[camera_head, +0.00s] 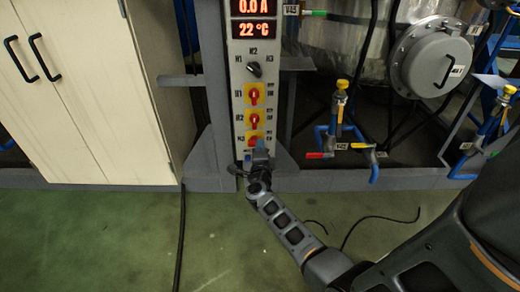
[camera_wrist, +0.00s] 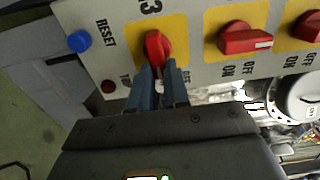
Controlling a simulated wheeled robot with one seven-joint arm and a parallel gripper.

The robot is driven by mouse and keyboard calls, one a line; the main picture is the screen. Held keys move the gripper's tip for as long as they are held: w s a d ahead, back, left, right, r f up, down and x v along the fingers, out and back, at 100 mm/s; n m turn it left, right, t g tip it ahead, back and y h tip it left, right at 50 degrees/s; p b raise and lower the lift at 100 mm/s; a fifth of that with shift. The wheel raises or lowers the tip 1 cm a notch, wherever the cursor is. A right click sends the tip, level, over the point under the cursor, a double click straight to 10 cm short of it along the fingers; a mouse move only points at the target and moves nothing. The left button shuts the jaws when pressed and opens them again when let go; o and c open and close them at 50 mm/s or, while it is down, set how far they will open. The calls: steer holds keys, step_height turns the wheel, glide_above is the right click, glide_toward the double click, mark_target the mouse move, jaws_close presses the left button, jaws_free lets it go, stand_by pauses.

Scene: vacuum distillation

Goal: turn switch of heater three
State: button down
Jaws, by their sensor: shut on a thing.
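The heater three switch is a red knob (camera_wrist: 157,46) on a yellow plate, with a "3" printed beside it in the wrist view. In the head view it is the lowest red switch (camera_head: 256,137) on the grey control panel (camera_head: 240,75). My gripper (camera_wrist: 160,78) has its two blue fingers closed on the near part of this knob, which they partly hide. It also shows at the panel's lower end in the head view (camera_head: 259,150). The knob appears to lie crosswise to the neighbouring red switch (camera_wrist: 246,40).
A blue reset button (camera_wrist: 79,41) and a small dark red button (camera_wrist: 108,87) sit beside the switch. Two more red switches and a black selector (camera_head: 254,69) are above it. A cream cabinet (camera_head: 95,90) stands left; blue pipes with valves (camera_head: 340,125) are right.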

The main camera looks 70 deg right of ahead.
steer(key=shift+f, duration=0.1)
stand_by(0.4)
steer(key=c, duration=1.1)
jaws_free()
steer(key=p+v, duration=0.2)
steer(key=v, duration=0.5)
steer(key=shift+s+a+p, duration=0.2)
steer(key=shift+a+p, duration=0.1)
steer(key=shift+a, duration=0.05)
steer(key=shift+a, duration=0.1)
